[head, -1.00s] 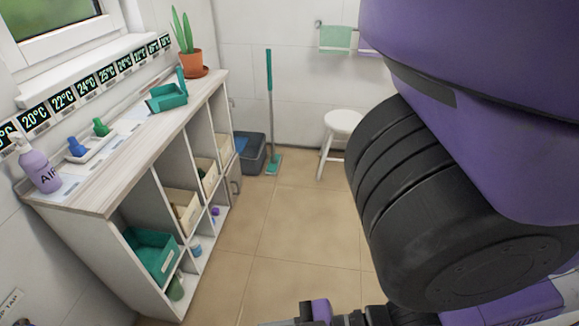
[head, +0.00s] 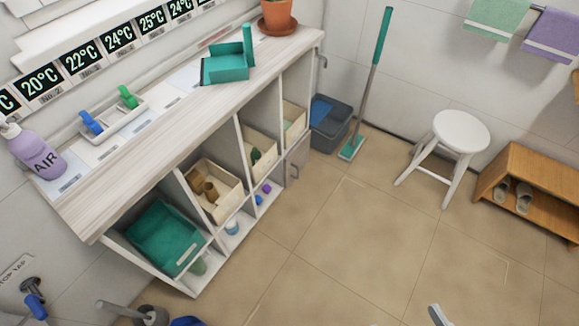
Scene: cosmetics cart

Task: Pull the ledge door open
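The ledge (head: 190,115) is a white shelf unit with a pale wood top along the left wall. A small grey door (head: 300,153) closes the lower compartment at its far right end. The door looks shut, with a small dark handle (head: 294,172) on its front.
A dark bin (head: 331,122) and a teal-handled mop (head: 375,70) stand just beyond the door. A white stool (head: 461,132) and a wooden shoe rack (head: 535,165) are to the right. The tiled floor (head: 330,240) before the door is clear. An unidentified pale piece (head: 438,315) shows at the bottom edge.

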